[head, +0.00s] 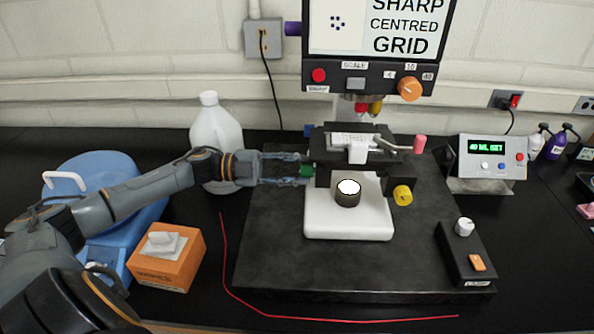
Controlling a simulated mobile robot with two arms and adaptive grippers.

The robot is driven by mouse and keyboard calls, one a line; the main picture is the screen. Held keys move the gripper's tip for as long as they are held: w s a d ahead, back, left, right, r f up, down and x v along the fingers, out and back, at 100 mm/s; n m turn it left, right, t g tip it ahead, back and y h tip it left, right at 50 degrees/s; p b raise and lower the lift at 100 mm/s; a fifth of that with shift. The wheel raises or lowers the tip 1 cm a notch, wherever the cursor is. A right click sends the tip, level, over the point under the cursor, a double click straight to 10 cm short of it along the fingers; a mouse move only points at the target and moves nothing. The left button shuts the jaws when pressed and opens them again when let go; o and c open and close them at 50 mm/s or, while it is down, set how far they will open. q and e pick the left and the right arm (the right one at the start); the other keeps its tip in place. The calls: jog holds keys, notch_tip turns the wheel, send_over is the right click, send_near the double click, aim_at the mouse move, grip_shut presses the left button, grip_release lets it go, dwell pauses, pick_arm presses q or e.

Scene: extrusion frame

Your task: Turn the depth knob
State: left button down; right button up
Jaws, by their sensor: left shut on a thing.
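A microscope-like instrument stands on a dark base plate (270,260), with a small stage (350,155) and a lit round port (348,188) below it. A green knob (306,170) sticks out from the left side of the stage. My left gripper (300,170) reaches in from the left and is shut on the green knob, its fingers pointing right. A yellow knob (402,195) is at the stage's right side, and a pink knob (419,144) sits above it. I cannot read which knob is marked for depth. My right gripper is not in view.
A screen (405,28) reads "SHARP CENTRED GRID", with an orange scale dial (410,88) below. A white jug (214,135) stands behind my left arm. An orange box (167,262) is in front of it. A dark control box (466,255) and a green-lit display unit (490,160) are at right.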

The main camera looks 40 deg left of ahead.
pick_arm(q)
jog(key=c, duration=1)
grip_release()
